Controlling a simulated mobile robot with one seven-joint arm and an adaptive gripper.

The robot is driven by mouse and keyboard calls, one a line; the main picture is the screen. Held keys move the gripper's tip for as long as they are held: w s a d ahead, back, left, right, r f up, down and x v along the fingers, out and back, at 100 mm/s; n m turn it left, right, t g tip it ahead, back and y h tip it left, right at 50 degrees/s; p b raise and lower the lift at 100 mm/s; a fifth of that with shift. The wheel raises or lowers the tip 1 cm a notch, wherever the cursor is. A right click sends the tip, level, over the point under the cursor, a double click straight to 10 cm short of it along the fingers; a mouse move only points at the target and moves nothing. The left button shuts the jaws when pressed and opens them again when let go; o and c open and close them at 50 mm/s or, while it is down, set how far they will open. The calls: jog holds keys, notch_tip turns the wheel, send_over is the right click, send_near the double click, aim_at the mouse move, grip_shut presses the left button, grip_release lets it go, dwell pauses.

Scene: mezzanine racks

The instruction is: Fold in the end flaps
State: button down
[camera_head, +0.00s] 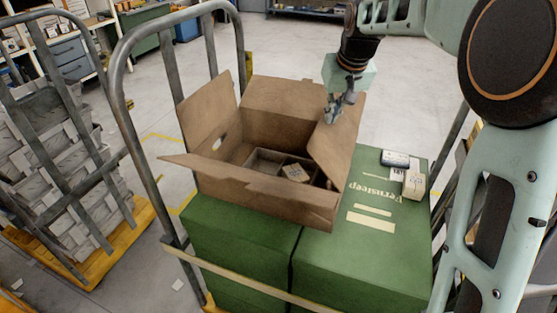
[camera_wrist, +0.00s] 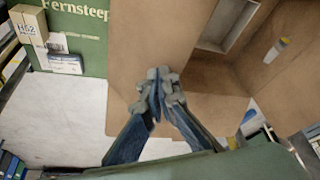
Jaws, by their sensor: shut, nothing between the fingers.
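An open brown cardboard box (camera_head: 268,198) stands on green cartons on a cart. Its left end flap (camera_head: 208,112) stands up, leaning outward. Its right end flap (camera_head: 340,142) slopes inward over the right side of the opening and also shows in the wrist view (camera_wrist: 150,35). My gripper (camera_head: 333,112) is at the upper part of the right flap, fingers shut and empty. In the wrist view the fingertips (camera_wrist: 160,78) overlap the flap's brown panel; I cannot tell whether they touch it. The back flap (camera_head: 285,100) stands up; the front flap (camera_head: 245,182) hangs outward.
Inside the box are dividers and a small tan item (camera_head: 296,173). Small white boxes (camera_head: 413,184) lie on the right green carton (camera_head: 345,255). The cart's metal hoop (camera_head: 120,90) rises at the left. A loaded rack cart (camera_head: 70,170) stands farther left.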

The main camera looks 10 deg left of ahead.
dwell(0.4)
notch_tip(320, 180, down, 10)
jog(key=b, duration=0.6)
jog(key=shift+r+b, duration=0.25)
jog(key=shift+b, duration=0.1)
dwell(1.9)
jog(key=shift+r, duration=0.15)
notch_tip(320, 180, up, 13)
jog(key=p, duration=1)
jog(key=shift+r+p, duration=0.2)
jog(key=shift+p, duration=0.1)
